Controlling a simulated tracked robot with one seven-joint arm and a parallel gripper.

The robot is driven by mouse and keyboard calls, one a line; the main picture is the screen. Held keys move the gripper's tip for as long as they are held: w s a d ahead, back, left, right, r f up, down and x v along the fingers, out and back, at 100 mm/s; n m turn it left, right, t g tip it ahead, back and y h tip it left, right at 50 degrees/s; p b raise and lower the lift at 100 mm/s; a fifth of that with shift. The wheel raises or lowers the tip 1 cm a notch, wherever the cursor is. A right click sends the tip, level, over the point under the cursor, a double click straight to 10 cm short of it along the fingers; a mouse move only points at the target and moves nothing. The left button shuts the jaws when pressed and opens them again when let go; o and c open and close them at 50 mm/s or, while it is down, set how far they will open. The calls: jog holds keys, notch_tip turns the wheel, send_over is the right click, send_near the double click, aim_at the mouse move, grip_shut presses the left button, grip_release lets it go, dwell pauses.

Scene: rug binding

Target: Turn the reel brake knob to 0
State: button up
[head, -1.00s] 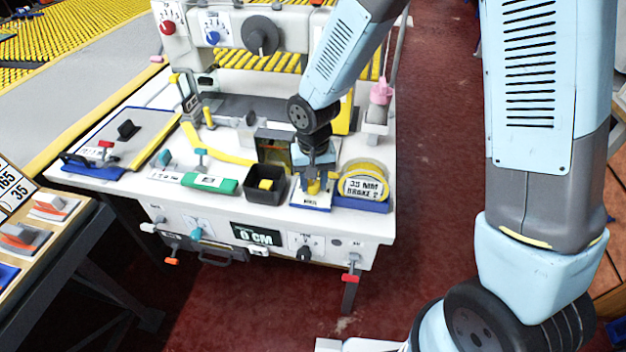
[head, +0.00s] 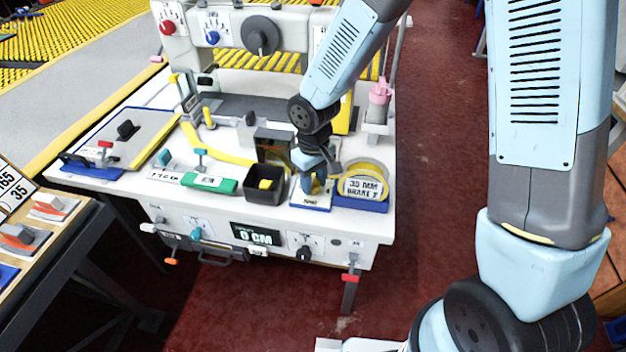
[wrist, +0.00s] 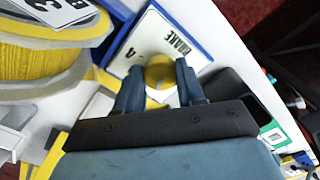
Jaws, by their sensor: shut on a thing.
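The reel brake knob (wrist: 160,72) is yellow and stands on a white, blue-edged plate (wrist: 140,48) with the word BRAKE and a single mark that I cannot read surely. In the wrist view my gripper (wrist: 158,82) has one finger on each side of the knob and is shut on it. In the head view my gripper (head: 318,182) points down at the plate (head: 311,202) near the table's front right, and hides most of the knob. Beside it stands the yellow reel (head: 368,170) with a sign reading 35 MM BRAKE; its last character is unclear.
A black bin (head: 265,190) with a yellow block stands just left of the plate. The front panel (head: 257,235) reads 0 CM. Red floor lies open right of the table.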

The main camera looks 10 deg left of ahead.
aim_at(315, 183)
jog(key=n, duration=0.4)
jog(key=shift+d, duration=0.1)
jog(key=shift+w+n, duration=0.15)
jog(key=shift+n, duration=1.55)
jog(key=o, duration=1)
jog(key=shift+o, duration=0.2)
jog(key=shift+r, duration=0.15)
notch_tip(315, 183, up, 14)
jog(key=shift+f, duration=0.25)
